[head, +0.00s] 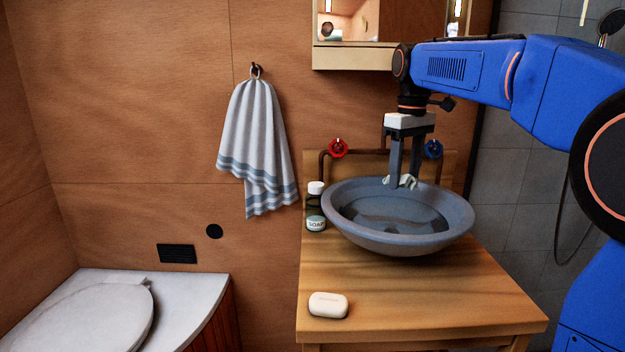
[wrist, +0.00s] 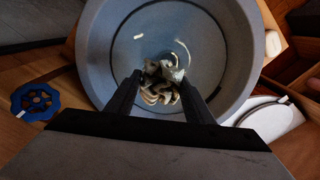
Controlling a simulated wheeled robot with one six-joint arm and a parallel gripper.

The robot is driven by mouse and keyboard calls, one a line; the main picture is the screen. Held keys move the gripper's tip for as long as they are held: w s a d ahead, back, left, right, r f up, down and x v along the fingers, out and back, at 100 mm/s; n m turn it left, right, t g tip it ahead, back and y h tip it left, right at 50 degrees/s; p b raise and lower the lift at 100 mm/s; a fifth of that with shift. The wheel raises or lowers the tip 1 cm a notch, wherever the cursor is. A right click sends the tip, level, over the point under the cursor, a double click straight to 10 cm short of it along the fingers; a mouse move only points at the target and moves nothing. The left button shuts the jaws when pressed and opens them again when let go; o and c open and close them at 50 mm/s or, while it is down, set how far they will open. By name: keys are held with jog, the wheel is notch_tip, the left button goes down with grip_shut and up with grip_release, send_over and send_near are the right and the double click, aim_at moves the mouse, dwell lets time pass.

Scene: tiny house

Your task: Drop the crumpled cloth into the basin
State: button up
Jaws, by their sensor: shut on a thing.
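The crumpled cloth (head: 403,182) is a small pale, wrinkled bundle. My gripper (head: 404,180) points down and is shut on it, at the far inner side of the basin. The basin (head: 350,234) is a round grey-blue bowl standing on the wooden counter. In the wrist view the cloth (wrist: 162,82) sits between my fingertips (wrist: 160,85), in front of the basin's (wrist: 112,60) inside. I cannot tell whether the cloth touches the basin's inner wall.
A soap bottle (head: 316,207) stands just left of the basin, and a soap bar (head: 328,305) lies at the counter's front left. Red (head: 338,148) and blue (head: 433,149) tap wheels are behind the basin. A striped towel (head: 256,145) hangs on the wall.

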aim_at(404, 186)
jog(key=shift+f, duration=1.8)
jog(key=o, duration=1)
notch_tip(404, 186, up, 17)
jog(key=shift+r, duration=0.2)
